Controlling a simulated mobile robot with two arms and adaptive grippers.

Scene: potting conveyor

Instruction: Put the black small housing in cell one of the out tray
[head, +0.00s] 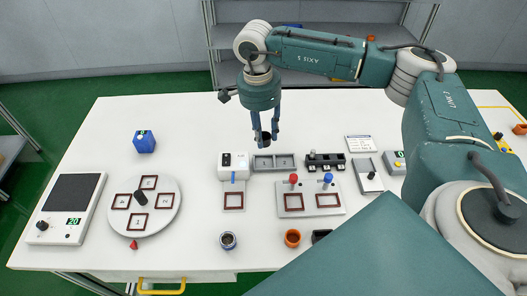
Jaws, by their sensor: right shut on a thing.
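My right gripper (265,134) reaches down from above near the middle of the table. It is shut on a small dark round thing (267,140), which looks like the black small housing. The gripper holds it over the far side of a grey tray with compartments (275,170), which may be the out tray. The fingers partly hide the housing, and I see no cell number on the tray. My left gripper is not in view.
A white dispenser (232,172) stands left of the tray, and a black rack (325,166) stands right. In front is a plate with red and blue knobs (310,212). A round turntable (165,222) and scale (45,232) are left.

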